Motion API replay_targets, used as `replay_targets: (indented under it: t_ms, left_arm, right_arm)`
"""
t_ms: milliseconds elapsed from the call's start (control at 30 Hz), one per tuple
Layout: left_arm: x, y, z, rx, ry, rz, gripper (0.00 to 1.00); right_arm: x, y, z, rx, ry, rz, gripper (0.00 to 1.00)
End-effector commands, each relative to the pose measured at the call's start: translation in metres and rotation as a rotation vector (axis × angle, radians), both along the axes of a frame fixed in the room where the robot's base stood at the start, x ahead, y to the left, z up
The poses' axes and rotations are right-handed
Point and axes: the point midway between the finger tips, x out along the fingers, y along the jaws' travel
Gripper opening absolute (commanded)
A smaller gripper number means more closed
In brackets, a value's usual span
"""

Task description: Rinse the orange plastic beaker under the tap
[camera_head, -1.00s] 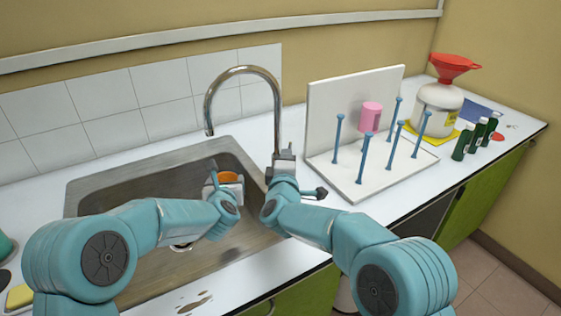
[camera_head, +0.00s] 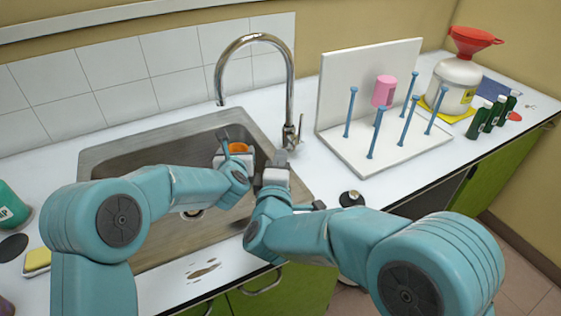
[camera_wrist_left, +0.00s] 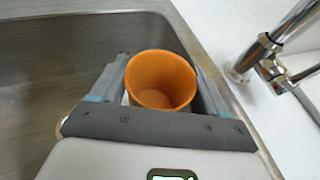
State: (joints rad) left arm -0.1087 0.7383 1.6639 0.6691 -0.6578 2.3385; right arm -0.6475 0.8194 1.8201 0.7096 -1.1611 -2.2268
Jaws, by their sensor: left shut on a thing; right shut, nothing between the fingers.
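The orange beaker (camera_head: 239,147) is over the sink, with its open mouth up. It also shows in the left wrist view (camera_wrist_left: 160,80), where it looks empty. My left gripper (camera_head: 234,152) is shut on it, one finger on each side. The curved metal tap (camera_head: 290,85) stands behind the sink's right rim; its spout end is above and left of the beaker in the head view. No water stream is visible. My right gripper (camera_head: 274,160) is shut and empty, in front of the tap's base and apart from it.
The steel sink (camera_head: 110,160) is around the beaker. A white drying rack (camera_head: 350,150) with blue pegs and a pink beaker (camera_head: 384,91) stands right. Beyond are a white jug (camera_head: 458,82) with a red funnel and green bottles (camera_head: 478,122). A yellow sponge (camera_head: 37,260) lies front left.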

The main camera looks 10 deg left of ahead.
Motion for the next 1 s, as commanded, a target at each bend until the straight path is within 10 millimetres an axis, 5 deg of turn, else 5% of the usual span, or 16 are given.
replay_targets:
  t_ms: [467, 1000]
  left_arm:
    - [-0.001, -0.001, 0.0, 0.0, -0.001, 0.0, 0.45]
    - [-0.04, -0.022, -0.001, 0.0, -0.002, -0.001, 0.45]
  right_arm:
    - [-0.006, 0.0, -0.002, -0.001, 0.0, 0.0, 0.0]
    - [-0.006, 0.0, -0.031, -0.001, 0.0, 0.0, 0.0]
